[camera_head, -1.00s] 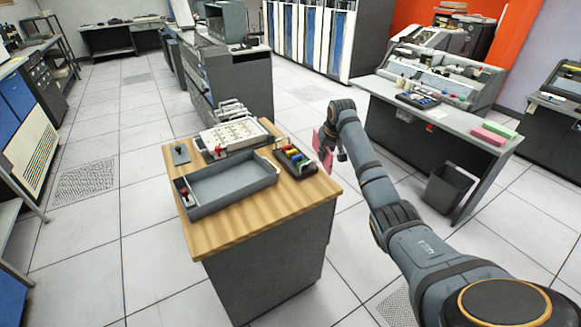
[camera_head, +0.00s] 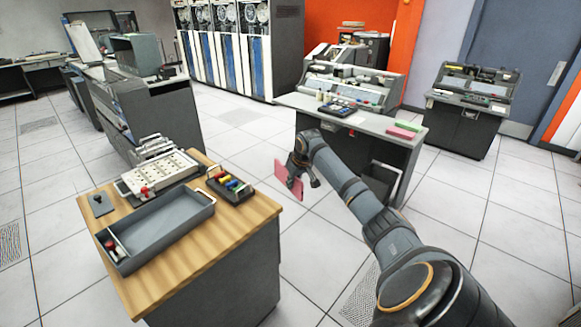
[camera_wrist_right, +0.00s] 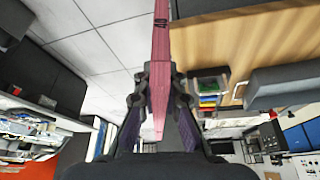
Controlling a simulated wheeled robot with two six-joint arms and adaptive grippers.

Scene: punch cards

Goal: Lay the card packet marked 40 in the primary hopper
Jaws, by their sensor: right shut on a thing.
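A pink card packet (camera_head: 287,180) is upright in my right gripper (camera_head: 301,172), held in the air over the floor gap between the wooden-topped cabinet and the grey desk. In the right wrist view the packet (camera_wrist_right: 161,55) runs edge-on between the closed fingers of the gripper (camera_wrist_right: 158,78). It bears a dark mark that looks like 40, turned sideways. The primary hopper cannot be singled out. A grey machine (camera_head: 345,82) with a sloped top stands on the desk. My left gripper is out of view.
The wooden top (camera_head: 242,220) carries a grey open tray (camera_head: 165,225), a white panel device (camera_head: 158,172) and a block with coloured keys (camera_head: 231,184). Pink (camera_head: 400,132) and green (camera_head: 408,125) packets lie on the grey desk (camera_head: 300,103). A bin (camera_head: 380,185) stands below it.

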